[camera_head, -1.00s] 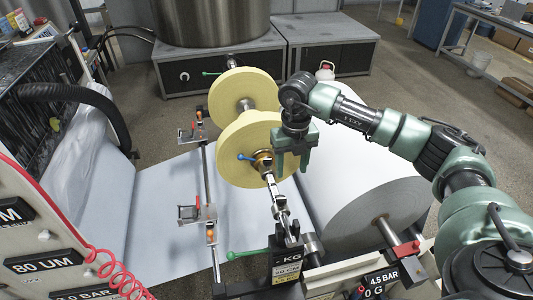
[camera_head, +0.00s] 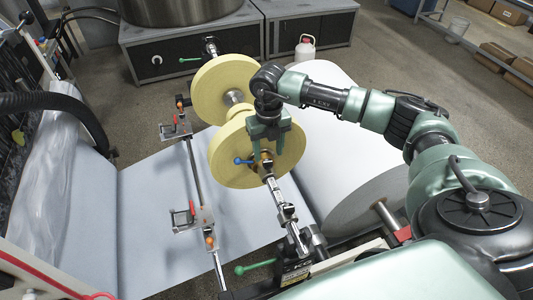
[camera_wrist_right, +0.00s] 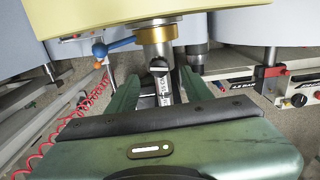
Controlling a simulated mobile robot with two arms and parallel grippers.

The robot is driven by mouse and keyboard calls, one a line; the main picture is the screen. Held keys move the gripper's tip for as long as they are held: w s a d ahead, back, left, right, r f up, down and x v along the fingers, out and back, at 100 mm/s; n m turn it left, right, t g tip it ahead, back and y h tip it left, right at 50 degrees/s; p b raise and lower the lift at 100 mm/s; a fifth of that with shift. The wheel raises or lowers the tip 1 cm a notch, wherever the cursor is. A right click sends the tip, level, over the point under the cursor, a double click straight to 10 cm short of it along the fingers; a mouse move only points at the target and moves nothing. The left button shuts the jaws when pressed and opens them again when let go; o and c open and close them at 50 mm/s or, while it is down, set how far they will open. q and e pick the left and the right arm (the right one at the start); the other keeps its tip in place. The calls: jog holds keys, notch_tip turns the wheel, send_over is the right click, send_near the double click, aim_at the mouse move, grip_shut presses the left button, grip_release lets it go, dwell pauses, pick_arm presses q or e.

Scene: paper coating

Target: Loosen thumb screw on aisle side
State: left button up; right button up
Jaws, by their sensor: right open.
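A blue-handled screw (camera_head: 243,160) sticks out to the left from the brass hub of the nearer yellow disc (camera_head: 229,158). In the right wrist view the blue handle (camera_wrist_right: 118,44) ends in a ball and lies left of the brass collar (camera_wrist_right: 159,34). My right gripper (camera_head: 269,150) points down over the shaft just in front of that disc. In the right wrist view its open fingers (camera_wrist_right: 158,85) stand either side of the metal shaft, with nothing clamped between them. I cannot tell whether a finger touches the shaft. My left gripper is not in view.
A second yellow disc (camera_head: 219,90) sits farther back on the same shaft. Green levers (camera_head: 254,267) and rails with small clamps (camera_head: 193,218) surround it. A large white roll (camera_head: 368,205) lies to the right. Red coiled hose (camera_wrist_right: 85,108) hangs at the left.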

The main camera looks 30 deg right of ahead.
aim_at(268, 162)
notch_tip(268, 162, down, 3)
jog(key=shift+f+p, duration=0.15)
jog(key=shift+p, duration=0.4)
jog(key=shift+w+f, duration=0.15)
jog(key=shift+f, duration=0.3)
grip_shut()
jog(key=shift+f+n+b, duration=0.15)
jog(key=shift+n+b, duration=0.65)
jog(key=shift+b, duration=0.35)
jog(key=n+b, duration=0.9)
jog(key=b, duration=0.1)
jog(key=shift+n, duration=0.4)
jog(key=n+b, duration=0.3)
pick_arm(q)
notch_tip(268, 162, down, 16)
jog(key=b, duration=0.2)
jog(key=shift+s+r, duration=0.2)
pick_arm(e)
jog(key=shift+r+n, duration=0.2)
jog(key=shift+n, duration=1.4)
